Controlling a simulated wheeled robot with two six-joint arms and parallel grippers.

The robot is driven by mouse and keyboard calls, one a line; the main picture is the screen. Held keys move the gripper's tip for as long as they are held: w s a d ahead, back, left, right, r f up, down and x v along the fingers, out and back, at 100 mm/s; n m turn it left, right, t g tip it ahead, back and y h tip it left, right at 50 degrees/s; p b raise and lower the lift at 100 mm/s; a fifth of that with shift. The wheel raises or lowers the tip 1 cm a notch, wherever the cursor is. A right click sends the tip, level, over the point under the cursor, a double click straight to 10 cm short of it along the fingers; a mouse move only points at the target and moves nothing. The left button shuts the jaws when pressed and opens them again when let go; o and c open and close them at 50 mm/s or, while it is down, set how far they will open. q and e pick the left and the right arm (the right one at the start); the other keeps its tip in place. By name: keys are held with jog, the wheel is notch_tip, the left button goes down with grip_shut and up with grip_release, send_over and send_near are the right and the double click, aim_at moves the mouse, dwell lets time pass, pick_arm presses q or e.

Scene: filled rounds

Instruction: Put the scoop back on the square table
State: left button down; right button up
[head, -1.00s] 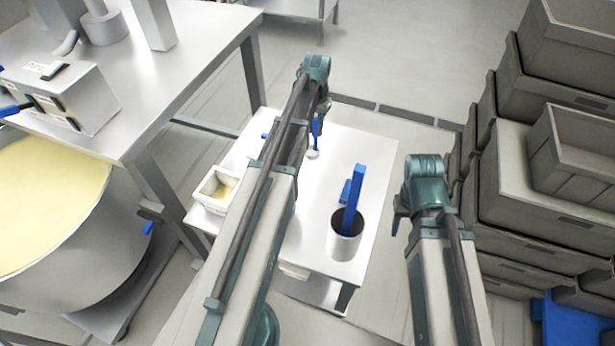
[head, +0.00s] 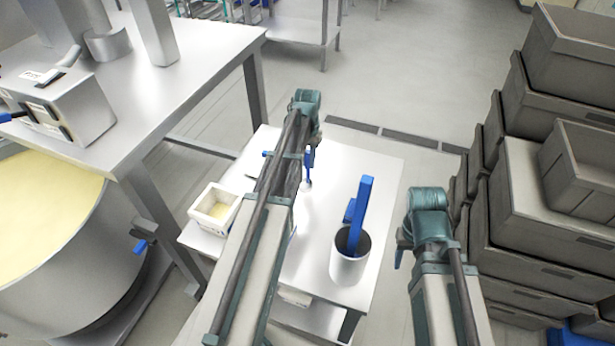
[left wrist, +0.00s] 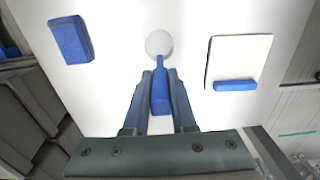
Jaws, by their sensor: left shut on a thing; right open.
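The scoop has a blue handle (head: 309,163) and a pale round bowl (left wrist: 158,44). My left gripper (left wrist: 160,82) is shut on the handle, with the bowl beyond the fingertips. In the head view the scoop hangs from my left gripper (head: 309,150) over the far part of the white square table (head: 375,160). I cannot tell whether the bowl touches the table top. My right gripper (head: 401,250) is open and empty, to the right of the table; its fingers are partly hidden.
On the table stand a pot (head: 348,266) with a tall blue tool (head: 361,205), a blue block (left wrist: 70,40), a white tub (head: 214,222) and a white board with a blue bar (left wrist: 236,85). Stacked grey crates (head: 530,190) are at right. A steel bench (head: 190,75) is at left.

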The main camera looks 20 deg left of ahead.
aim_at(308, 169)
pick_arm(q)
jog(key=shift+f, duration=0.15)
notch_tip(308, 169, down, 4)
jog(key=b, duration=0.3)
jog(key=shift+b, duration=0.35)
jog(key=shift+r, duration=0.2)
jog(key=shift+f, duration=0.1)
jog(key=c, duration=0.7)
grip_release()
jog(key=shift+c, duration=0.2)
